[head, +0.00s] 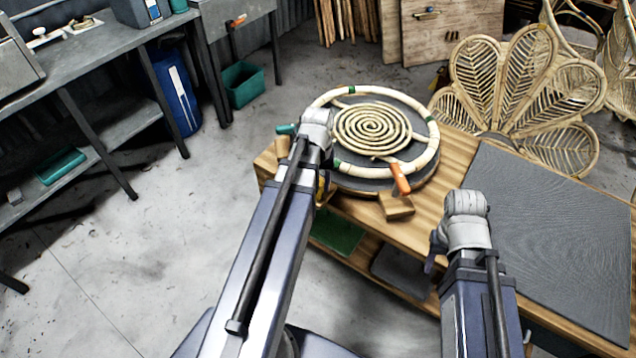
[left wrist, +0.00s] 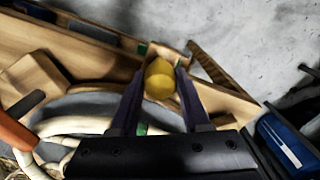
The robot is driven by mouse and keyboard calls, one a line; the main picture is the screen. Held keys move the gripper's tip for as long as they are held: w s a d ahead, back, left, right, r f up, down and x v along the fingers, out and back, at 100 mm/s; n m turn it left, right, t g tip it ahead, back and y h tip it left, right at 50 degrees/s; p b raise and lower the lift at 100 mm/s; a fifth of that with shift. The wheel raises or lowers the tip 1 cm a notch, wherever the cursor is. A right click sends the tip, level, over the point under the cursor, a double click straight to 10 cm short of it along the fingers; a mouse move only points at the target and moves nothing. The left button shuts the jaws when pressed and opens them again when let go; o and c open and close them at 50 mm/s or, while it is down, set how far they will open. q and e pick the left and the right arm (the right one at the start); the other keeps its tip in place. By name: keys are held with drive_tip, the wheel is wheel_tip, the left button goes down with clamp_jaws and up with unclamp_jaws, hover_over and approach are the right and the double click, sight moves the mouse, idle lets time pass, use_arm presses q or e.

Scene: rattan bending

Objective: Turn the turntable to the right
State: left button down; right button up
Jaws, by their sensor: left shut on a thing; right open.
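The round dark turntable (head: 352,176) sits on the left end of the wooden workbench. A pale ring (head: 421,161) with green bands lies around its edge, and a flat rattan spiral (head: 372,130) lies in the middle. My left arm reaches over the turntable's near left side. In the left wrist view, my left gripper (left wrist: 160,82) has its two fingers around a yellow knob (left wrist: 159,80) beside wooden parts. In the head view my arm mostly hides this grip. My right gripper (head: 433,256) is open at the bench's front edge, right of the turntable, with its fingers partly hidden.
An orange-handled tool (head: 400,179) and a wooden block (head: 397,206) are at the turntable's near edge. A dark mat (head: 550,235) covers the right of the bench. A woven rattan chair back (head: 520,90) stands behind.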

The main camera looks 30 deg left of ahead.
use_arm(q)
drive_tip(key=shift+d, duration=0.1)
drive_tip(key=shift+d, duration=0.55)
drive_tip(key=w+d+n, duration=0.2)
drive_tip(key=d+n, duration=0.3)
drive_tip(key=d, duration=0.6)
drive_tip(key=n, duration=0.3)
hover_over(395, 210)
drive_tip(key=w+d+n, duration=0.5)
drive_tip(key=w+d, duration=0.1)
drive_tip(key=w, duration=0.5)
drive_tip(key=w+d+n, duration=0.5)
drive_tip(key=w+d, duration=0.1)
drive_tip(key=w, duration=0.6)
drive_tip(key=shift+d, duration=0.2)
drive_tip(key=shift+w, duration=0.2)
